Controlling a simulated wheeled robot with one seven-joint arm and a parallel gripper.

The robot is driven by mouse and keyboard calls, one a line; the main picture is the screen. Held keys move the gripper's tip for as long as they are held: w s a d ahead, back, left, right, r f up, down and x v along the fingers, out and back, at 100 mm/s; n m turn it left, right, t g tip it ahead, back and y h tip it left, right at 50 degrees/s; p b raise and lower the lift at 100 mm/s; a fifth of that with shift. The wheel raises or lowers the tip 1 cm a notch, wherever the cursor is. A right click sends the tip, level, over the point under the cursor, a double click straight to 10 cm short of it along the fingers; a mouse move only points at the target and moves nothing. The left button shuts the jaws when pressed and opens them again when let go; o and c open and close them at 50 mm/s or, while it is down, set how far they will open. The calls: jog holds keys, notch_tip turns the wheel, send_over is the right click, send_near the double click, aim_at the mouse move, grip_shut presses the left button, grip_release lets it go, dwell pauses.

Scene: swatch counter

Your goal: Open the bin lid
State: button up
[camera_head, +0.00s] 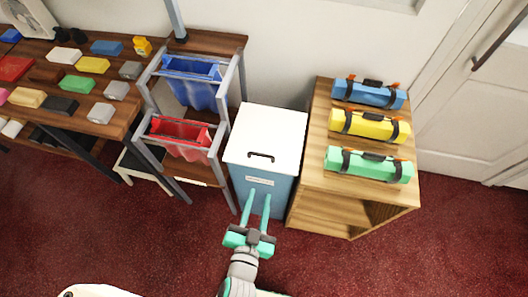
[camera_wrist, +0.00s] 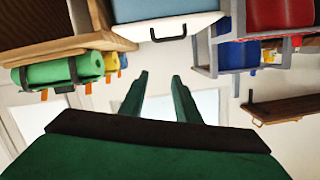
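The bin (camera_head: 262,180) is a blue box with a pale label on its front. Its flat white lid (camera_head: 285,125) is down and closed, with a dark handle (camera_head: 261,156) near the front edge. My gripper (camera_head: 259,197) is in front of the bin, its two teal fingers apart and empty, pointing toward the bin's front below the lid. In the wrist view the fingers (camera_wrist: 160,78) are also apart. There the white lid (camera_wrist: 190,24) and its dark handle (camera_wrist: 168,36) show at the top, clear of the fingers.
A wooden shelf (camera_head: 318,150) with blue, yellow and green rolls stands close right of the bin. A grey rack (camera_head: 222,130) with blue and red hanging bins stands close left. A table of coloured swatches (camera_head: 35,48) is farther left. Red floor in front is free.

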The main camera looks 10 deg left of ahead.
jog(key=w+a+r+n+y, duration=0.35)
jog(key=w+a+r, duration=0.3)
jog(key=w, duration=0.35)
jog(key=w+a+r+n+y, duration=0.3)
jog(key=w+a+r+y, duration=0.3)
jog(key=w, duration=0.4)
jog(key=n+g+h, duration=0.6)
jog(key=n+g, duration=0.8)
jog(key=n, duration=0.1)
send_near(260, 154)
jog(key=shift+t+y, duration=0.25)
jog(key=shift+t, duration=0.05)
jog(key=x, duration=0.7)
jog(key=shift+s+d+f, duration=0.1)
jog(key=shift+s+f, duration=0.1)
jog(key=shift+f, duration=0.15)
grip_shut()
